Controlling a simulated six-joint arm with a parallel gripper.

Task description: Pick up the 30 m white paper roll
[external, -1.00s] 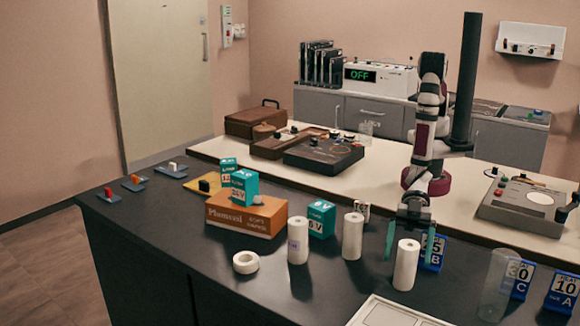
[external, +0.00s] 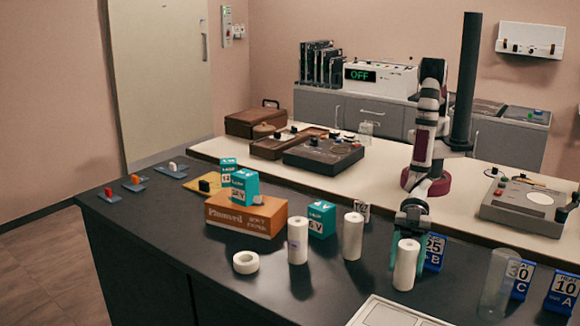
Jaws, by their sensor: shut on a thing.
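Three tall white paper rolls stand upright on the dark counter: a left one (external: 298,241), a middle one (external: 352,237) and a right one (external: 405,268). Their lengths cannot be read on them. My gripper (external: 408,245) points down at the right roll and is shut on its upper part, with teal fingers on either side. The roll is upright and appears to rest on the counter.
A blue 25 B card (external: 434,252) stands close behind the held roll. Blue cards 30 C (external: 519,279) and 10 A (external: 562,291) and a clear cylinder (external: 497,285) stand to the right. A white ring (external: 246,262) lies left; a pale tray (external: 395,313) lies in front.

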